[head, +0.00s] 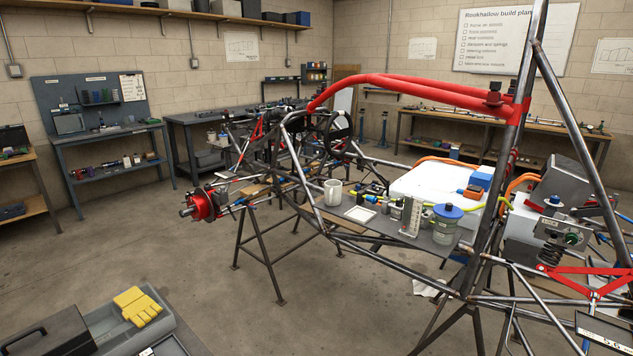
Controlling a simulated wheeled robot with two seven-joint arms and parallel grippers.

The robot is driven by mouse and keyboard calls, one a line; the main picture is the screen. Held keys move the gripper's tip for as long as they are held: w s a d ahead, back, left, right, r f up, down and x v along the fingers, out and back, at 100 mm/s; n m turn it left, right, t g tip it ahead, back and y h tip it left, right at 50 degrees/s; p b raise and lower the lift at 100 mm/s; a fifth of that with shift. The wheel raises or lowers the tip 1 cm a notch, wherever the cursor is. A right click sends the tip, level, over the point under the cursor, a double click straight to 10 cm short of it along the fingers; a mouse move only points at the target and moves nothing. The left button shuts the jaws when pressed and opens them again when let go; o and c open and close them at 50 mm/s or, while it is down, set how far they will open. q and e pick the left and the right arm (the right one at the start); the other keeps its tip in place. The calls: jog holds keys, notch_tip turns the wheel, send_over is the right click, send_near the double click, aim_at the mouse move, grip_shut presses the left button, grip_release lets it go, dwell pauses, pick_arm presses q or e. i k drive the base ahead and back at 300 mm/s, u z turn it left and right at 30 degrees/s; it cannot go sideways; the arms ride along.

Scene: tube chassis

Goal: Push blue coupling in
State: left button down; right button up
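I cannot tell for certain which part is the blue coupling. A blue block (482,177) sits on the white box (425,183) in the chassis, beside an orange connector (470,193). A small blue round part (555,199) shows near the grey housing at the right. Blue hose or fittings (605,238) also show at the far right, partly behind tubes. Whether any of these is seated or apart is too small to tell. Neither of my grippers is in view.
The tube chassis (470,299) fills the right side, with a red padded bar (420,88) on top. A grey tray (395,228) holds a mug (333,192), bottles and a blue-lidded jar (447,224). Yellow gloves (138,306) lie at the lower left.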

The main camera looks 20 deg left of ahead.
aim_at(374, 200)
jog(key=u, duration=0.15)
jog(key=i, duration=1.25)
jog(key=z, duration=0.25)
